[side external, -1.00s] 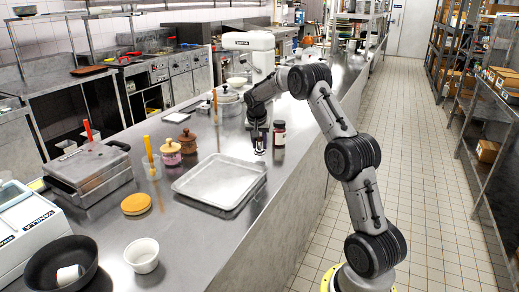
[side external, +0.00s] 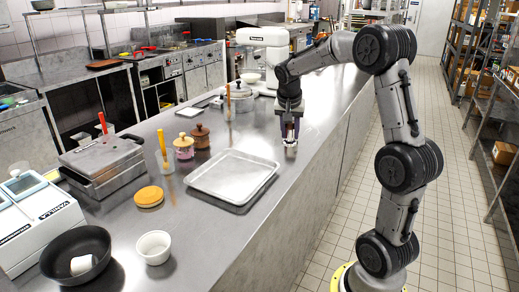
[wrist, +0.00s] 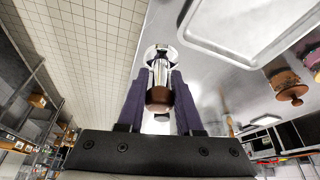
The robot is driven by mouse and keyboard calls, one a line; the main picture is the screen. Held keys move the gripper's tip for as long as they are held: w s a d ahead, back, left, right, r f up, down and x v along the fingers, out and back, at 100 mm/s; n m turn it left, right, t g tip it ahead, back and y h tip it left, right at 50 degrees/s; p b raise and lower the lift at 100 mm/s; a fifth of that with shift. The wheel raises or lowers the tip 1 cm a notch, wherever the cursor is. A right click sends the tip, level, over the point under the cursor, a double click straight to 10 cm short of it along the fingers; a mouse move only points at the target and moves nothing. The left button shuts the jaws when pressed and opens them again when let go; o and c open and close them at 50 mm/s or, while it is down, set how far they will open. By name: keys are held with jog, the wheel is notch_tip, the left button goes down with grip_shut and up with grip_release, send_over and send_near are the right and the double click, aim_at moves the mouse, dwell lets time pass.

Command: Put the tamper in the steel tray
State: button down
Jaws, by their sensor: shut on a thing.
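The tamper, with a shiny steel body and a brown handle end, shows in the wrist view (wrist: 160,75) between my purple fingers. In the side view its steel foot (side external: 290,143) shows below my gripper (side external: 290,130). My gripper is shut on the tamper, which looks upright. I cannot tell whether its foot is clear of the counter. The steel tray (side external: 203,189) lies flat and empty on the counter, left of and nearer the camera than my gripper. The tray's rim also shows at upper right in the wrist view (wrist: 215,47).
Wooden-lidded jars (side external: 184,149) and a cup with an orange-handled tool (side external: 164,160) stand left of the tray. A round wooden disc (side external: 149,196), a white bowl (side external: 154,248) and a dark pan (side external: 76,255) sit nearer the camera. The counter between gripper and tray looks clear.

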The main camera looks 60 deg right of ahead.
jog(key=w+a+r+n+t, duration=0.1)
jog(key=w+a+n, duration=0.15)
jog(key=a, duration=0.85)
send_near(242, 166)
jog(key=shift+s+d, duration=0.25)
jog(key=shift+d, duration=0.35)
jog(key=shift+w+d+f, duration=0.25)
jog(key=shift+w+f, duration=0.2)
jog(key=shift+f, duration=0.25)
jog(key=shift+w+f, duration=0.1)
jog(key=shift+f, duration=1.55)
jog(key=c, duration=0.6)
grip_release()
jog(key=shift+f, duration=0.15)
jog(key=shift+o, duration=0.2)
